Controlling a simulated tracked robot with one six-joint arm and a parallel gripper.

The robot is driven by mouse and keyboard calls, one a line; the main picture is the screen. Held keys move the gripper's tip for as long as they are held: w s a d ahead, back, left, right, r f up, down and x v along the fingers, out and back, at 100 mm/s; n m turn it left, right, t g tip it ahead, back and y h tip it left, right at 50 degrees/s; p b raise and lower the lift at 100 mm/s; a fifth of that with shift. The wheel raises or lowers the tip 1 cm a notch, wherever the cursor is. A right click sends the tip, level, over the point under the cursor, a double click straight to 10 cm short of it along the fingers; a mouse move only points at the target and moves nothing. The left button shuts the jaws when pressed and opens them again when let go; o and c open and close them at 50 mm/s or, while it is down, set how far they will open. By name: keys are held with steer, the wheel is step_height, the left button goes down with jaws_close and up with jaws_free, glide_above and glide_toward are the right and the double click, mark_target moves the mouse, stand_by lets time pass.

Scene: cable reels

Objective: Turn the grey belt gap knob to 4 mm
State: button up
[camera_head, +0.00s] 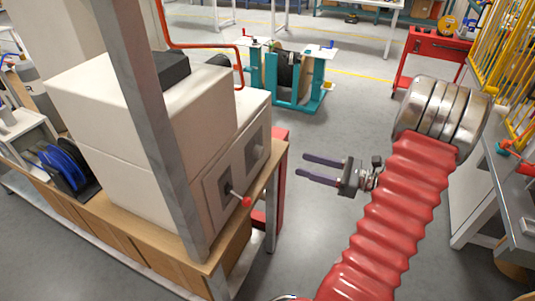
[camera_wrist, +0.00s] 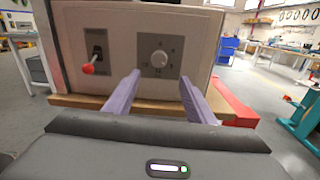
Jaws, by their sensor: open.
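The grey belt gap knob (camera_wrist: 159,58) sits on a dark grey square plate with numbers around it, on the front of a cream machine (camera_wrist: 125,25). The numbers are too small to read surely, and I cannot tell which one it points to. In the head view the machine (camera_head: 150,130) stands on a wooden bench at the left. My gripper (camera_head: 304,167) is open and empty, its two purple fingers pointing left towards the machine, apart from it. In the wrist view my gripper (camera_wrist: 160,88) has its fingers spread either side of and below the knob, not touching it.
A lever with a red ball (camera_wrist: 89,69) sticks out left of the knob; it also shows in the head view (camera_head: 246,201). A grey post (camera_head: 150,120) rises before the machine. A teal reel stand (camera_head: 290,80) and red cart (camera_head: 435,50) stand behind. Floor around my gripper is clear.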

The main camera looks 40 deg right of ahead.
mark_target(263, 153)
steer(key=x, duration=1.4)
steer(key=shift+d, duration=0.1)
steer(key=shift+d, duration=0.1)
steer(key=c, duration=1)
